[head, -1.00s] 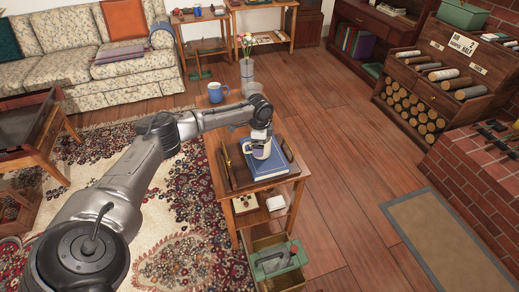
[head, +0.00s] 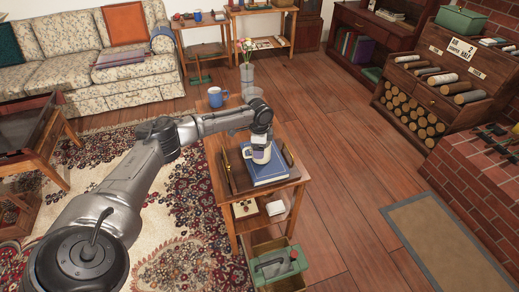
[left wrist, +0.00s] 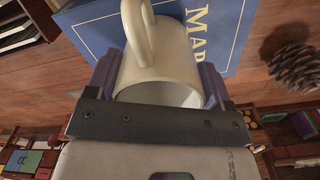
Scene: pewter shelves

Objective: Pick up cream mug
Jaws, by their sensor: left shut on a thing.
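The cream mug (left wrist: 168,68) is between the two purple-grey fingers of my left gripper (left wrist: 160,82) in the left wrist view. The gripper is shut on its body, and its handle points away toward the top of the picture. In the head view the mug (head: 261,156) shows small under my left gripper (head: 260,146), over the blue book (head: 268,173) on the small wooden table. The book, with pale lettering, also shows behind the mug in the left wrist view (left wrist: 222,22). I cannot tell whether the mug touches the book. My right gripper is not in view.
A blue mug (head: 217,97) stands at the table's far end, near a flower vase (head: 247,76). A pinecone (left wrist: 294,66) lies beside the book. Open floor (head: 350,150) lies to the right.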

